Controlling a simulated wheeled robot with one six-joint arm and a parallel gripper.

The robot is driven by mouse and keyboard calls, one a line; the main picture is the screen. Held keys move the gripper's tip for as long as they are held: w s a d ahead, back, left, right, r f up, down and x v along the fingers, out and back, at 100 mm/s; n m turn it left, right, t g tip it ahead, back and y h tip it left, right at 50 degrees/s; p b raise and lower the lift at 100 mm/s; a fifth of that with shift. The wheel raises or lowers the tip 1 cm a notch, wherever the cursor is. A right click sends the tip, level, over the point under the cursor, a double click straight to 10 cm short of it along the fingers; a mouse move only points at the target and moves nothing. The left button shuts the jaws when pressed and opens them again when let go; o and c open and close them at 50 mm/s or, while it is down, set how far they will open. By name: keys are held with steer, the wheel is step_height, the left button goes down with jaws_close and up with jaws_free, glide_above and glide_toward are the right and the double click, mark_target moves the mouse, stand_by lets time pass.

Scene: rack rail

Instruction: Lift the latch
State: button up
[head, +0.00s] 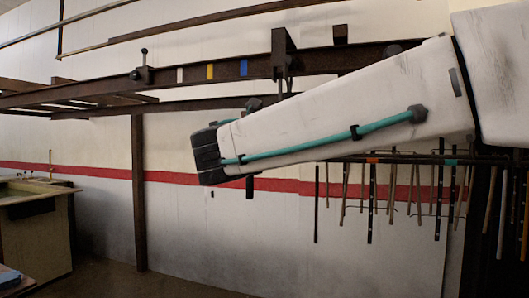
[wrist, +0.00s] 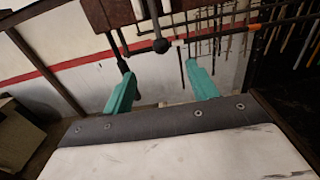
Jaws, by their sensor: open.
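I cannot tell for sure which part is the latch. In the wrist view a grey lever with a round ball end (wrist: 160,45) hangs from a brown block (wrist: 108,14), appearing beyond and between my fingertips. A dark handle (wrist: 123,64) hangs to its left, near my left finger. In the head view a dark bracket (head: 284,48) hangs on the rail (head: 215,72) behind my arm; its lower part is partly hidden. A ball-topped lever (head: 143,64) stands on the rail further left. My gripper (wrist: 159,69) has two teal fingers spread apart, with nothing between them.
White, yellow and blue marks (head: 210,72) sit on the rail. A brown post (head: 138,190) stands below it. Several thin rods hang from a rack (head: 400,160) at the right. A bench (head: 38,225) stands at the left. The wall area below my gripper is clear.

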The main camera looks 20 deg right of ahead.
steer(key=x, duration=1.2)
steer(key=shift+w+d, duration=0.25)
steer(key=c, duration=0.9)
